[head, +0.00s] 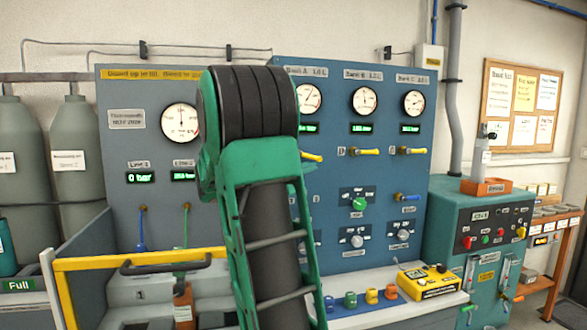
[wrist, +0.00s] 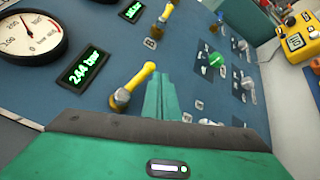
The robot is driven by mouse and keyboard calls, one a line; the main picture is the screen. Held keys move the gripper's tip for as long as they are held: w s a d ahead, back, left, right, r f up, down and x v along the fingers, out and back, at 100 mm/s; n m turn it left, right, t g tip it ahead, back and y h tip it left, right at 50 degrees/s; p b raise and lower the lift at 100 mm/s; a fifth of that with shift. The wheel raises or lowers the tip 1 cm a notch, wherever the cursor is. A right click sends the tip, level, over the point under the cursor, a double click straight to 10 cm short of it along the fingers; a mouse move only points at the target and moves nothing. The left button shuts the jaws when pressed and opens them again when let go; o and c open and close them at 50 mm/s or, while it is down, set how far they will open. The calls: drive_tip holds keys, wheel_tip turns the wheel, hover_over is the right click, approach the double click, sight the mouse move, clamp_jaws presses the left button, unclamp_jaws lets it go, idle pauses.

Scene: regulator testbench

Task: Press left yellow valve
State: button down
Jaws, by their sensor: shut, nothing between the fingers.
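The left yellow valve (head: 313,157) shows in the head view just right of my arm, its handle end visible and the rest hidden behind the arm. In the wrist view the same valve (wrist: 132,86) has a yellow lever slanting from a brass body up to a rounded end. My gripper (wrist: 158,82) is shut and empty, its teal fingers directly right of the lever. I cannot tell whether they touch it. In the head view the fingers are hidden behind my arm.
Two more yellow valves, a middle one (head: 365,152) and a right one (head: 411,151), sit on the blue panel (head: 330,200). Gauges (head: 365,101) and green displays are above them. A green selector knob (head: 359,204) and a blue-handled valve (head: 408,197) are below. A yellow device (head: 428,281) lies on the bench.

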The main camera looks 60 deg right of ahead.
drive_tip(key=w+a+f, duration=0.1)
drive_tip(key=a+f, duration=0.1)
drive_tip(key=a, duration=0.9)
drive_tip(key=shift+a, duration=0.25)
